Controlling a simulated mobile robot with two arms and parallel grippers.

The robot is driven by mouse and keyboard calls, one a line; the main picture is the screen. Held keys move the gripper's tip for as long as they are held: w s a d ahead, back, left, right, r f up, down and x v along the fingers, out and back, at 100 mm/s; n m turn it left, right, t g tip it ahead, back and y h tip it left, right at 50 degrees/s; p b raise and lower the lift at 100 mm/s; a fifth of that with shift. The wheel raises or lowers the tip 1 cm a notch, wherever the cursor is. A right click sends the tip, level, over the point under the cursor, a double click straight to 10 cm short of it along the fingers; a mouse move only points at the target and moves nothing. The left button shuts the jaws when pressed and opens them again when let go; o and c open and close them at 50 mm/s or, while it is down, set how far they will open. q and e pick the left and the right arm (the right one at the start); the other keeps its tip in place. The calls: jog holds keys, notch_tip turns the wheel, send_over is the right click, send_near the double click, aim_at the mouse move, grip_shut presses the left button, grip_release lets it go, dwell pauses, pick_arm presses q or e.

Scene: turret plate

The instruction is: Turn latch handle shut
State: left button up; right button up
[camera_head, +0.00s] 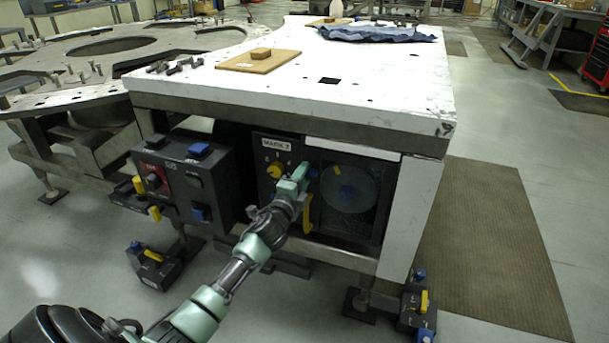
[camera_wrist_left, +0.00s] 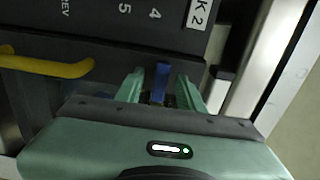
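A dark panel (camera_head: 262,150) under the white table carries a "MARK 2" label. Its small blue latch handle (camera_head: 313,172) shows just beyond my left gripper (camera_head: 301,178), partly hidden by it. In the left wrist view the blue handle (camera_wrist_left: 161,78) stands between the two green fingers of my left gripper (camera_wrist_left: 160,88). The fingers are open, one on each side of it, with a visible gap on the left; contact on the right is hard to tell. My right gripper is not in view.
A yellow handle (camera_head: 307,216) hangs just below the gripper and shows in the wrist view (camera_wrist_left: 45,65). A yellow knob (camera_head: 275,171) and a mesh-fronted fan (camera_head: 350,188) flank it. The white tabletop (camera_head: 390,85) overhangs above.

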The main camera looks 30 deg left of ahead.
pick_arm(q)
jog(key=v, duration=0.7)
jog(key=shift+p, duration=0.35)
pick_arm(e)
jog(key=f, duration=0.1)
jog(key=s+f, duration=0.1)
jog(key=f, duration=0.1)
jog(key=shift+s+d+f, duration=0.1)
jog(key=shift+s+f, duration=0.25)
